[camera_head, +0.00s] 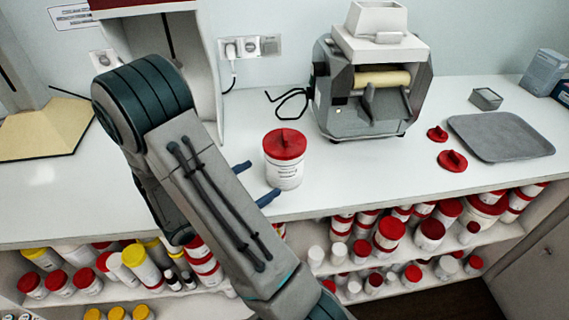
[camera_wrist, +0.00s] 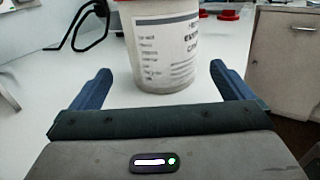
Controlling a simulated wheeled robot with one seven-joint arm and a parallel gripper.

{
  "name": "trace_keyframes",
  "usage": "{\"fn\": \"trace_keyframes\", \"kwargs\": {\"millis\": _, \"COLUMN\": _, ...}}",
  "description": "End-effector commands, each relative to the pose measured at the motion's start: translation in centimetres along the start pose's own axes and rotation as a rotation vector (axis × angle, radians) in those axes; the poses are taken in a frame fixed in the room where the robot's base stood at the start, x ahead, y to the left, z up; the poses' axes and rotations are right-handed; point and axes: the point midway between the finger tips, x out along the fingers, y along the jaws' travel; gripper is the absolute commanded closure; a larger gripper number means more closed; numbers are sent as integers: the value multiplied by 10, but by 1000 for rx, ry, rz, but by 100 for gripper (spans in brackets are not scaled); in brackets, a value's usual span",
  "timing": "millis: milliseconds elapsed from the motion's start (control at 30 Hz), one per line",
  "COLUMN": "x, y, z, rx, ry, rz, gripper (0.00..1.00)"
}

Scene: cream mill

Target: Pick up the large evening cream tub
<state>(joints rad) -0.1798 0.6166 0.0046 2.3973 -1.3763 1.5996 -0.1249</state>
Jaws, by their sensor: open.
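A white tub with a red lid (camera_head: 284,158) stands upright on the white counter, near its front edge. In the wrist view the labelled tub (camera_wrist: 163,50) stands ahead of my gripper, its lid mostly cut off at the top; the label partly reads "evening". My gripper (camera_head: 256,182) is open, its blue fingers beside the tub's left and lower side in the head view. In the wrist view my gripper (camera_wrist: 160,80) has its two fingers apart, one on either side of the tub's base. No contact with the tub is visible.
A grey mill machine (camera_head: 372,90) stands behind the tub. Loose red lids (camera_head: 452,160) and a grey tray (camera_head: 501,137) lie to the right. Shelves below hold several tubs (camera_head: 390,232). A black cable (camera_head: 290,100) lies behind.

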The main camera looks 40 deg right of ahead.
Motion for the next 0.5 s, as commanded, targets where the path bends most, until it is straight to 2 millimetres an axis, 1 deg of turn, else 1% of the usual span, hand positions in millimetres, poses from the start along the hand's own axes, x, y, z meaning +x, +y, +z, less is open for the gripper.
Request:
{"fn": "trace_keyframes", "kwargs": {"millis": 33, "x": 10, "y": -1, "z": 1, "rx": -2, "ry": 0, "rz": -4, "gripper": 0}}
{"fn": "trace_keyframes", "kwargs": {"millis": 100, "x": 21, "y": -1, "z": 1, "rx": -2, "ry": 0, "rz": -3, "gripper": 0}}
{"fn": "trace_keyframes", "kwargs": {"millis": 200, "x": 31, "y": -1, "z": 0, "rx": -2, "ry": 1, "rz": -2, "gripper": 0}}
{"fn": "trace_keyframes", "kwargs": {"millis": 367, "x": 40, "y": -1, "z": 2, "rx": -1, "ry": 1, "rz": -2, "gripper": 0}}
{"fn": "trace_keyframes", "kwargs": {"millis": 500, "x": 59, "y": -4, "z": 6, "rx": 0, "ry": 1, "rz": -5, "gripper": 0}}
